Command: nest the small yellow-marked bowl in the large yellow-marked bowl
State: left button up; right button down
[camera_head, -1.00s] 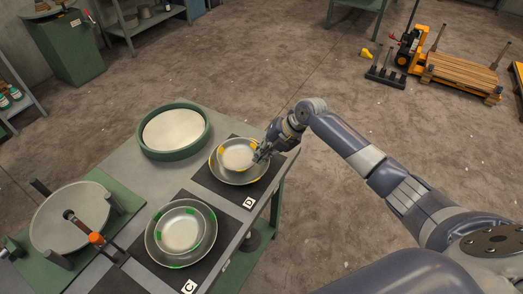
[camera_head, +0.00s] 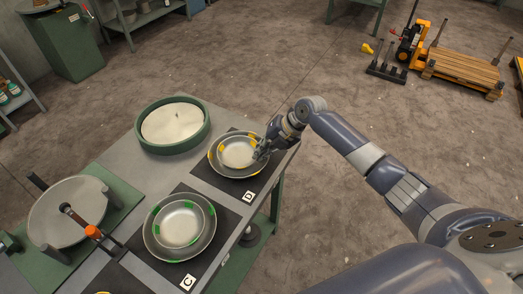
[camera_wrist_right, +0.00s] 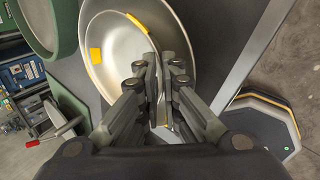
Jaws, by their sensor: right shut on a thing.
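The small yellow-marked bowl (camera_head: 237,152) is within the rim of the large yellow-marked bowl (camera_head: 232,172), over the dark mat marked D. I cannot tell whether it rests on the large bowl's bottom or hangs just above it. My right gripper (camera_head: 262,152) is at the right side of the bowls, shut on the small bowl's rim. In the right wrist view the fingers (camera_wrist_right: 160,88) straddle the rim of the small bowl (camera_wrist_right: 115,48), and the large bowl (camera_wrist_right: 168,28) shows around it. My left gripper is not in view.
Two nested green-marked bowls (camera_head: 180,224) sit on the mat marked C. A round green-rimmed tray (camera_head: 173,124) stands behind, and a grey disc fixture with posts (camera_head: 68,212) is at the left. The table's right edge is close to the mats.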

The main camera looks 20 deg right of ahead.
jog(key=c, duration=2.1)
grip_release()
jog(key=shift+c, duration=0.2)
jog(key=shift+r, duration=0.1)
jog(key=shift+p+v, duration=0.9)
jog(key=shift+v, duration=0.65)
jog(key=o, duration=0.6)
jog(key=shift+c, duration=0.2)
